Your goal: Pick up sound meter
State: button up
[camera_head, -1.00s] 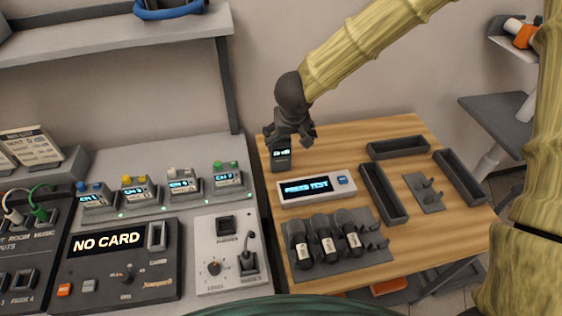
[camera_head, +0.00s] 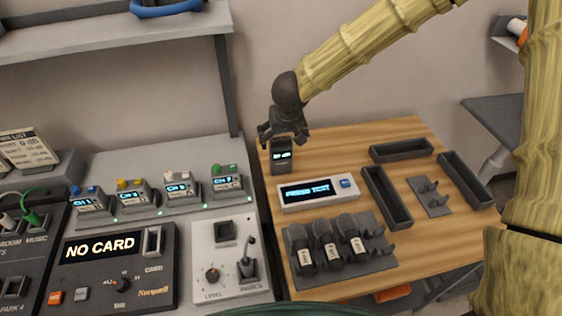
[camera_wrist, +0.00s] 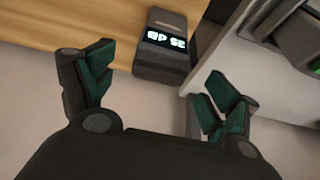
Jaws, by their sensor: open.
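The sound meter is a small dark box with a lit display. In the head view the sound meter (camera_head: 281,158) stands at the back left corner of the wooden table (camera_head: 420,235). My gripper (camera_head: 284,138) is just above and behind it. In the wrist view the sound meter (camera_wrist: 163,50) lies beyond the fingertips, between the two fingers' lines. My gripper (camera_wrist: 158,85) is open with green-padded fingers spread wide and nothing between them. It appears apart from the meter.
A white tester reading "PRESS TEST" (camera_head: 318,193) stands in front of the meter. Several microphones lie in a dark rack (camera_head: 345,278). Dark trays (camera_head: 387,197) stand to the right. A mixing console (camera_head: 225,258) is close on the left. The wall is right behind.

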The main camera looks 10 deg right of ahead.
aim_at(281, 140)
jog(key=shift+x, duration=2.25)
jog(key=c, duration=1.6)
jog(key=shift+o, duration=0.2)
